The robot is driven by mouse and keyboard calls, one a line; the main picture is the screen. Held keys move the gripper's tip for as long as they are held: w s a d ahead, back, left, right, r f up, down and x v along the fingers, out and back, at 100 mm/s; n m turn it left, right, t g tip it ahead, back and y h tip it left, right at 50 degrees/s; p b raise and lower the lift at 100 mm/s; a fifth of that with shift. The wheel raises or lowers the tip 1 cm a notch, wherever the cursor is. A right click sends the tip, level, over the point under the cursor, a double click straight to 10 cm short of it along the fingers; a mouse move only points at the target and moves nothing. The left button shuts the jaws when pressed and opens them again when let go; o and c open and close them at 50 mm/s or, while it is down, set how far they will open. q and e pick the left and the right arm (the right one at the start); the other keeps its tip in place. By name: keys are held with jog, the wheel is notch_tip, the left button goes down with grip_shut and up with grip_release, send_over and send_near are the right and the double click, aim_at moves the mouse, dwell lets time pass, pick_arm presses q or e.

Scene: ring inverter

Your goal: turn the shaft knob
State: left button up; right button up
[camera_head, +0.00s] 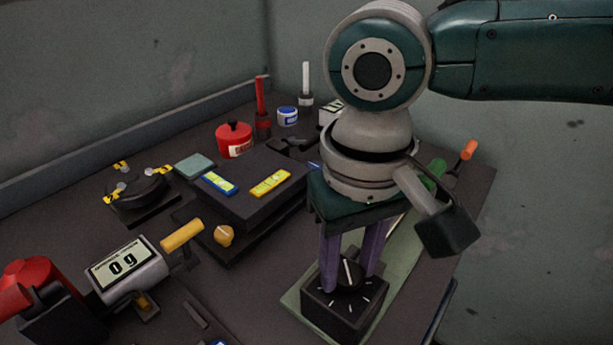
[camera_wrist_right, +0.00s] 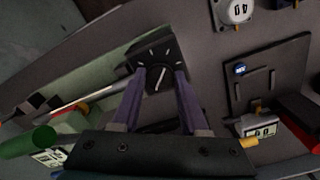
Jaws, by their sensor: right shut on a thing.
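The shaft knob (camera_head: 349,273) is a black dial with a white pointer line on top of a dark box (camera_head: 342,308) with white tick marks. My right gripper (camera_head: 348,270) points down over it, with its purple fingers shut on the knob from both sides. In the right wrist view the knob (camera_wrist_right: 159,77) lies between the fingertips, and its white line shows there. The fingers hide part of its sides. My left gripper is not in view.
A pale green plate (camera_head: 300,300) lies under the dark box. A green-handled tool (camera_head: 436,168) lies behind the gripper.

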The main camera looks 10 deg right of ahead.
grip_shut()
jog(key=shift+r+m+p, duration=0.15)
jog(key=shift+m+p, duration=0.25)
jog(key=shift+p, duration=0.3)
jog(key=m+p, duration=0.4)
jog(key=p, duration=0.1)
jog(key=shift+s+r, duration=0.1)
jog(key=shift+m+p, duration=1.05)
jog(key=shift+m, duration=0.15)
jog(key=shift+f+m+p, duration=0.2)
jog(key=shift+m+p, duration=0.3)
jog(key=shift+m, duration=0.4)
jog(key=o, duration=1.1)
grip_release()
